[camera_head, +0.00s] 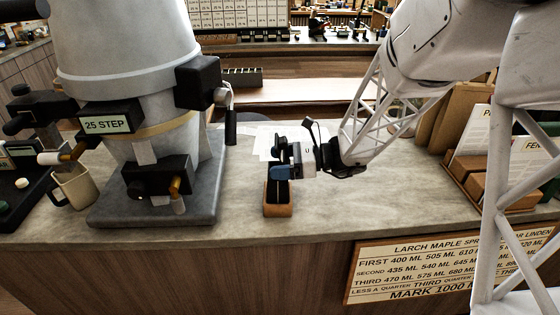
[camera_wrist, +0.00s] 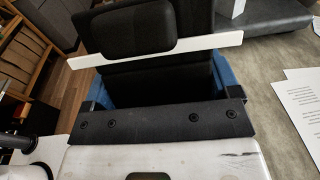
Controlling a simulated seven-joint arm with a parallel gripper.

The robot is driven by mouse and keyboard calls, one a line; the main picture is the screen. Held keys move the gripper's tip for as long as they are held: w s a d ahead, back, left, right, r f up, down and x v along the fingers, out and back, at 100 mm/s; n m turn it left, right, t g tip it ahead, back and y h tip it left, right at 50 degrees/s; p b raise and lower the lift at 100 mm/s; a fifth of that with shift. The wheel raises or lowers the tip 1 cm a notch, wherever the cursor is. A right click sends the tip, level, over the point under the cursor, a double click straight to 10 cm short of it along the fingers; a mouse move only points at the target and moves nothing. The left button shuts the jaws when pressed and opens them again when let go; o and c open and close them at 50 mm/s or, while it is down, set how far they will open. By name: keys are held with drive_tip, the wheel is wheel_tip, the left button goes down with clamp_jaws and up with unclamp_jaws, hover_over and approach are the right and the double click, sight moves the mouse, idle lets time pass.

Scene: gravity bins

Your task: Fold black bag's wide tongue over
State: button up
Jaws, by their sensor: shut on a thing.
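A small black bag (camera_head: 278,190) stands upright in a tan wooden holder (camera_head: 278,210) on the counter, left of my wrist. My gripper (camera_head: 281,165) comes in from the right and is at the bag's top, just above the holder. In the wrist view, blue parts show at both sides of my gripper (camera_wrist: 165,88), with black material between them. A black padded piece (camera_wrist: 138,30) and a white strip (camera_wrist: 155,48) lie across beyond. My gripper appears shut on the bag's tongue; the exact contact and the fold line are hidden.
A large grey hopper (camera_head: 128,50) on a grey base, labelled "25 STEP", stands left. A mug (camera_head: 75,187) is farther left. Papers (camera_head: 262,140) lie behind the bag. A wooden rack with cards (camera_head: 500,165) stands right. The counter front right of the holder is clear.

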sight(287, 161)
drive_tip(key=shift+a+f+h, duration=0.2)
drive_tip(key=shift+h, duration=0.6)
drive_tip(key=o, duration=0.8)
drive_tip(key=shift+d, duration=0.15)
drive_tip(key=shift+v, duration=3.8)
